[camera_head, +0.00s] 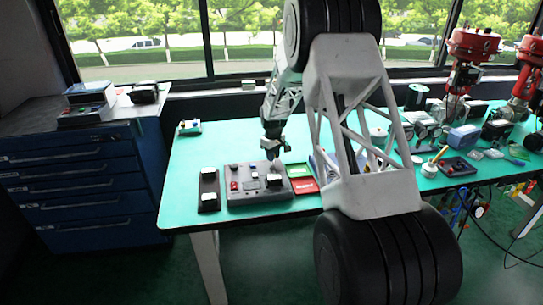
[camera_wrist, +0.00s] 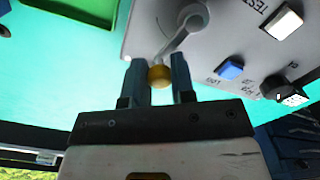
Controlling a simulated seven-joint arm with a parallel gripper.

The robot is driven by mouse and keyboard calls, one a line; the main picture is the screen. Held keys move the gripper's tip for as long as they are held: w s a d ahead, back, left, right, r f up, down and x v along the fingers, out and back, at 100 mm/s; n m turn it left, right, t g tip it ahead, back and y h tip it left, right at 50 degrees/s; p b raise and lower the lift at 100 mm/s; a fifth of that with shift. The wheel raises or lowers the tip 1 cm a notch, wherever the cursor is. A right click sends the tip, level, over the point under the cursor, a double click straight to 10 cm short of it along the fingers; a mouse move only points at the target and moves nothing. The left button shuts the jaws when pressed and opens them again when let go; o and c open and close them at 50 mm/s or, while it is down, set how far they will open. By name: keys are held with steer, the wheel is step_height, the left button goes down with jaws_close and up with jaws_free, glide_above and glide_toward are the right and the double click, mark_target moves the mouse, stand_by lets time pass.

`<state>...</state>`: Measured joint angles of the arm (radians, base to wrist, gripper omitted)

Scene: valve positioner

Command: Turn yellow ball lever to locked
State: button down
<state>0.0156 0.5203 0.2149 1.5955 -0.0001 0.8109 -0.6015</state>
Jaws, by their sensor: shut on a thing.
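The yellow ball (camera_wrist: 160,76) sits at the end of a grey lever arm (camera_wrist: 178,40) in the wrist view. The lever pivots on a grey control box (camera_wrist: 215,45), which also shows on the table in the head view (camera_head: 240,193). My gripper (camera_wrist: 162,78) is shut on the yellow ball, with one finger on each side of it. In the head view my gripper (camera_head: 273,158) is over the back of the box, and the ball cannot be made out there. The lever's locked mark is not readable.
The box also carries a blue button (camera_wrist: 230,69), a white button (camera_wrist: 285,22) and a black knob (camera_wrist: 275,86). Green (camera_head: 298,171) and red (camera_head: 305,186) trays lie right of the box. A black device (camera_head: 209,190) stands to its left. The table (camera_head: 183,180) is clear further left.

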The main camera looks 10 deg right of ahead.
steer(key=m, duration=0.1)
steer(key=d+m, duration=0.1)
steer(key=shift+s+m, duration=0.15)
steer(key=shift+m, duration=0.25)
steer(key=m, duration=0.1)
steer(key=s+d+m, duration=0.1)
steer(key=m, duration=0.1)
steer(key=shift+d+m, duration=0.2)
steer(key=shift+m, duration=0.1)
steer(key=m, duration=0.1)
steer(key=s+m, duration=0.1)
steer(key=m, duration=0.1)
steer(key=d+m, duration=0.1)
steer(key=m, duration=0.1)
steer(key=shift+s+d, duration=0.1)
steer(key=shift+s, duration=0.3)
steer(key=shift+m, duration=0.3)
steer(key=c, duration=1)
jaws_free()
steer(key=shift+o, duration=0.2)
steer(key=shift+r, duration=0.15)
step_height(320, 180, up, 8)
steer(key=shift+f, duration=0.2)
